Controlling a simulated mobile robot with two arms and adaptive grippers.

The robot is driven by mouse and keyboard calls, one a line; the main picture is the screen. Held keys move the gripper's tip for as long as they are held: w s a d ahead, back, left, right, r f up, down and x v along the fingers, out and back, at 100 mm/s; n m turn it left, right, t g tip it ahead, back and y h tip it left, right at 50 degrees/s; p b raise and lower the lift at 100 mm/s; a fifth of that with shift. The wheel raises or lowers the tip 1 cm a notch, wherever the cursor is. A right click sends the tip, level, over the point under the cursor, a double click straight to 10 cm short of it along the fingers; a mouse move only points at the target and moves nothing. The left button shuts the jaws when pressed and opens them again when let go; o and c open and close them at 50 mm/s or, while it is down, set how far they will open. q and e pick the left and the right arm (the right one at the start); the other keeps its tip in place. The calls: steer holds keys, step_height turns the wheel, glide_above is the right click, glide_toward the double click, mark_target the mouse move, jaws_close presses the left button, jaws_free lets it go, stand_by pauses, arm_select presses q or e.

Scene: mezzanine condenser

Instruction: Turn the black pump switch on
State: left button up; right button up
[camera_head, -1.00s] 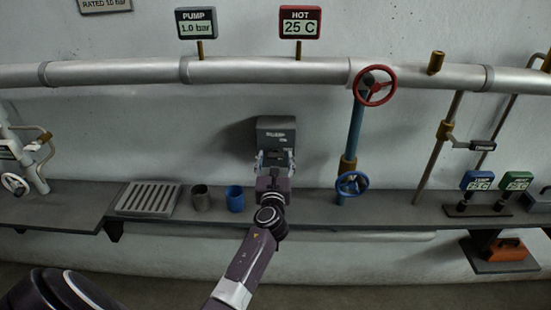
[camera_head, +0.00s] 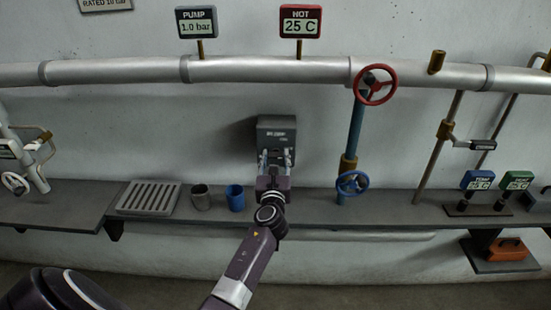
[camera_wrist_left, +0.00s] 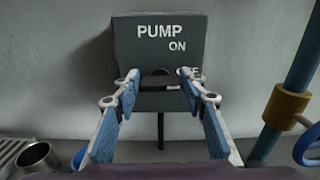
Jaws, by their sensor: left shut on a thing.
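The grey pump switch box (camera_head: 276,126) is on the wall above the shelf. In the left wrist view the box (camera_wrist_left: 190,48) reads PUMP, with ON at the upper right and a lower label partly covered by a finger. The black pump switch (camera_wrist_left: 158,85) shows as a dark bar low on its front. My left gripper (camera_head: 276,154) is in front of the box. In the left wrist view its fingertips (camera_wrist_left: 158,77) are on either side of the black switch, shut on it. The switch's exact angle is partly hidden. My right gripper is not seen.
A grey cup (camera_head: 201,199) and a blue cup (camera_head: 235,199) stand on the shelf left of my arm, beside a drain grate (camera_head: 149,198). A blue pipe with a blue valve wheel (camera_head: 352,184) stands to the right. A PUMP gauge (camera_head: 197,23) reads 1.0 bar.

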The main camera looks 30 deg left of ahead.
arm_select(q)
steer(key=n+b, duration=0.1)
steer(key=n, duration=0.2)
steer(key=n+b, duration=0.1)
steer(key=n, duration=0.2)
steer(key=shift+a+f, duration=0.15)
steer(key=shift+f, duration=0.05)
steer(key=n+b, duration=0.2)
steer(key=n, duration=0.3)
steer(key=shift+s, duration=0.1)
steer(key=shift+n, duration=0.4)
steer(key=o, duration=1.2)
steer(key=shift+c, duration=0.2)
steer(key=v, duration=1.2)
steer(key=shift+a, duration=0.1)
